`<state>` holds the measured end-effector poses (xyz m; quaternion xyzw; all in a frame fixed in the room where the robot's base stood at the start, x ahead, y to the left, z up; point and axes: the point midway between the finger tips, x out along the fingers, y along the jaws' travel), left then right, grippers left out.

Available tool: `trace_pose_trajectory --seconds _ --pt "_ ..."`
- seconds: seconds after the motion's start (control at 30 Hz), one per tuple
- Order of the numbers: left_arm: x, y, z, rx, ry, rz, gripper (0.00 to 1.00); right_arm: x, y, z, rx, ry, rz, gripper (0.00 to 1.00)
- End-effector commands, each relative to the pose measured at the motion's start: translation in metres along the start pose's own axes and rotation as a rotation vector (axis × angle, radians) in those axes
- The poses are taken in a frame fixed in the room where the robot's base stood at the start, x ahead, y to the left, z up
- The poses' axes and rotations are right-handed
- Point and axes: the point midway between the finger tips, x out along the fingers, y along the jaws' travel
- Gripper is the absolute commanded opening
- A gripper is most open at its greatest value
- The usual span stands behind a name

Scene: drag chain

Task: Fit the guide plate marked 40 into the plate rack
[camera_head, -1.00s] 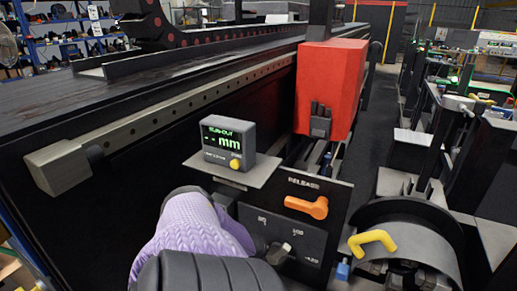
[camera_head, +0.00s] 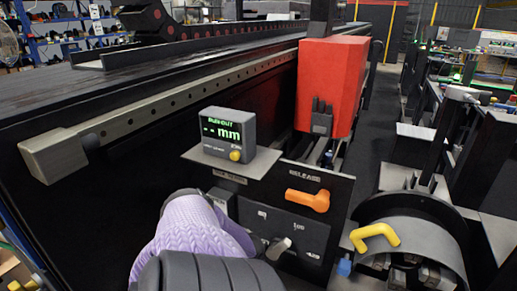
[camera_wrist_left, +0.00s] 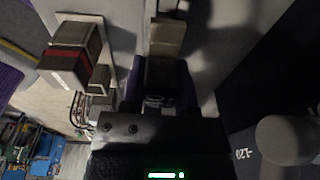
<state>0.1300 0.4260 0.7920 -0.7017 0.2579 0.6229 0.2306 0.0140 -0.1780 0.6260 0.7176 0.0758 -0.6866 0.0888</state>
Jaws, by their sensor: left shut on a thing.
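My left gripper (camera_wrist_left: 160,88) is in the middle of the left wrist view, its dark purple fingers shut on a grey-tan plate-like piece (camera_wrist_left: 165,45). No number can be read on this piece. In the head view my lavender left forearm reaches down in front of the machine's panel and hides the gripper and what it holds. To the left in the left wrist view are a metal block with a red band (camera_wrist_left: 70,62) and smaller metal pieces; I cannot tell whether they belong to the plate rack. My right gripper is not in view.
A black panel (camera_head: 335,218) carries an orange release lever (camera_head: 308,200) and a selector knob (camera_head: 278,248), close right of my left forearm. A display box (camera_head: 228,133) sits on a shelf above. A drum with a yellow handle (camera_head: 375,236) stands at right.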

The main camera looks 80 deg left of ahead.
Motion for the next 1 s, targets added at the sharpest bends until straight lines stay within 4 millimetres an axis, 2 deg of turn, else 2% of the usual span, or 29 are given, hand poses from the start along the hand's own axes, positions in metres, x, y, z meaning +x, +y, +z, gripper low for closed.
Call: trace_pose_trajectory --seconds 0.7,0.73,0.9,1.0 --pt "0.019 0.0 0.003 0.0 -0.001 0.0 0.0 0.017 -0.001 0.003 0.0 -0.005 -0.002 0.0" --pt "0.018 0.0 0.002 0.0 -0.001 0.0 0.44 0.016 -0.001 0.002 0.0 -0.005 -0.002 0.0" --pt "0.017 0.0 0.002 0.0 0.0 0.0 0.79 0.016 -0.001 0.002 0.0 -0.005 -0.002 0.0" --pt "0.017 0.0 0.002 0.0 0.0 0.0 0.79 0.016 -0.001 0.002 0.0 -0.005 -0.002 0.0"
